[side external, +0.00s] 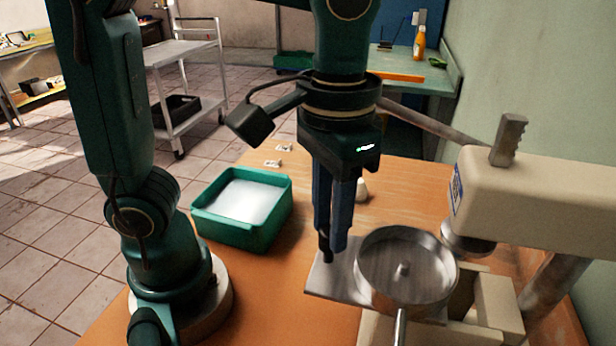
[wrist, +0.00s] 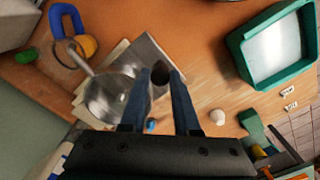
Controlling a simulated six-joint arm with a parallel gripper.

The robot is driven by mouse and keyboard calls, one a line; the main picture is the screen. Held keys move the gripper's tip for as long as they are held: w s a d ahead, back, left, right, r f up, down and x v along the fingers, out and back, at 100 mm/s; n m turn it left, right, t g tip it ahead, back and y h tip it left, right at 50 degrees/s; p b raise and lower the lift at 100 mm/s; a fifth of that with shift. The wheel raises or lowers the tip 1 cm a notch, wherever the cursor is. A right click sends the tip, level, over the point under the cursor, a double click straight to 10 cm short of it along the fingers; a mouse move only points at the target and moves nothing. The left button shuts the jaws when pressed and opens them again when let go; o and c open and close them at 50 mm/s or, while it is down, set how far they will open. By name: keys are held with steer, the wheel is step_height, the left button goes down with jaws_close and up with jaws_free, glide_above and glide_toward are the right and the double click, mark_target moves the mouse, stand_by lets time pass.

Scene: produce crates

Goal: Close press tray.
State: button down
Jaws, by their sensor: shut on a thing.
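The press (side external: 540,200) is a beige machine with a grey lever at the right of the side view. Its tray is a flat metal plate (side external: 330,278) carrying a round metal pan (side external: 405,268) with a small centre knob. The tray sticks out to the left of the press base. My gripper (side external: 332,250) points down at the plate's outer end. In the wrist view my gripper (wrist: 160,72) is shut on a dark knob (wrist: 160,76) at the plate's end. The pan (wrist: 108,96) shows blurred beside it. The knob's base is partly hidden by my fingers.
A green bin (side external: 243,208) with a white bottom stands left of my gripper. A small white rounded thing (side external: 362,190) lies behind the fingers. A metal rod (side external: 401,326) sticks out at the front of the pan. The orange tabletop between bin and tray is clear.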

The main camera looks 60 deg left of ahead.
mark_target(369, 265)
steer(key=w+d, duration=0.3)
steer(key=shift+w+d, duration=0.2)
steer(key=shift+w, duration=0.1)
steer(key=c, duration=0.6)
jaws_free()
steer(key=shift+c, duration=0.2)
steer(key=shift+r, duration=2.6)
